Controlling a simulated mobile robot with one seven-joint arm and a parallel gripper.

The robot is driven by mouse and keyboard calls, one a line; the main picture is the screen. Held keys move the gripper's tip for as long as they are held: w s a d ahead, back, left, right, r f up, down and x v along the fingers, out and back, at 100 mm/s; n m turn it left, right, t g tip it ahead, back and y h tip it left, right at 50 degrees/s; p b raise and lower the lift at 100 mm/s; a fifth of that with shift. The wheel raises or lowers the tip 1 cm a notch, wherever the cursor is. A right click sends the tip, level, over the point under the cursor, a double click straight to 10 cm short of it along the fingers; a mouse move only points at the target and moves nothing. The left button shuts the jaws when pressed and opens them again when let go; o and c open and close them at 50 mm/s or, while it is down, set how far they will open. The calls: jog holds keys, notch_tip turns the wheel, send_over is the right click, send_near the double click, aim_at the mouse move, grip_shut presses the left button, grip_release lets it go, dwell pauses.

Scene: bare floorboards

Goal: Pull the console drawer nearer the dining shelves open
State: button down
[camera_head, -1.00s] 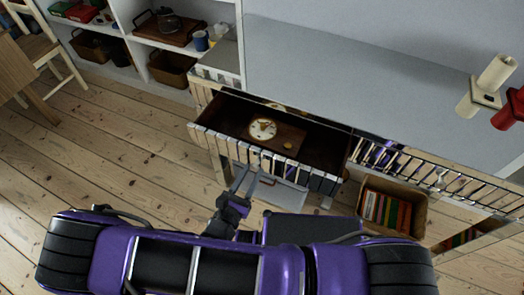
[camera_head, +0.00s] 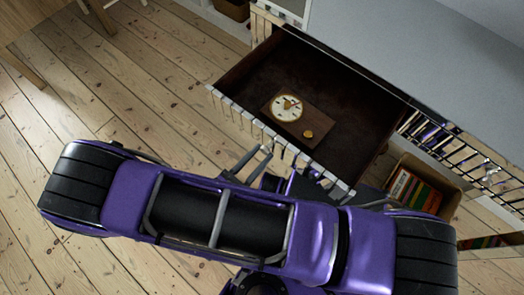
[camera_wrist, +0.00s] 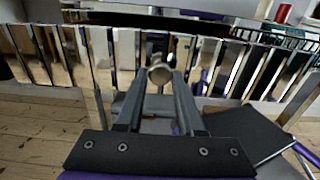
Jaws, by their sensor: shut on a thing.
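The console drawer (camera_head: 350,88) at the console's left end, nearer the shelves, stands well out from the console (camera_head: 425,50). Its slatted, mirror-like front also spans the wrist view (camera_wrist: 215,60). Inside lies a brown board with a round white dial (camera_head: 287,107) and a small gold disc (camera_head: 308,134). My gripper (camera_head: 263,157) is at the middle of the drawer front. In the wrist view my gripper (camera_wrist: 159,82) has its two fingers at either side of a round knob (camera_wrist: 159,73), shut on it. My arm hides the lower drawer front in the head view.
A basket of books (camera_head: 414,190) stands under the console to the right. A chair leg (camera_head: 100,15) shows at the upper left. A shelf basket (camera_head: 232,9) shows at the top. The floorboards (camera_head: 120,95) at left are clear.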

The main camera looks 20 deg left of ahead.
jog(key=c, duration=0.5)
grip_release()
jog(key=shift+c, duration=0.2)
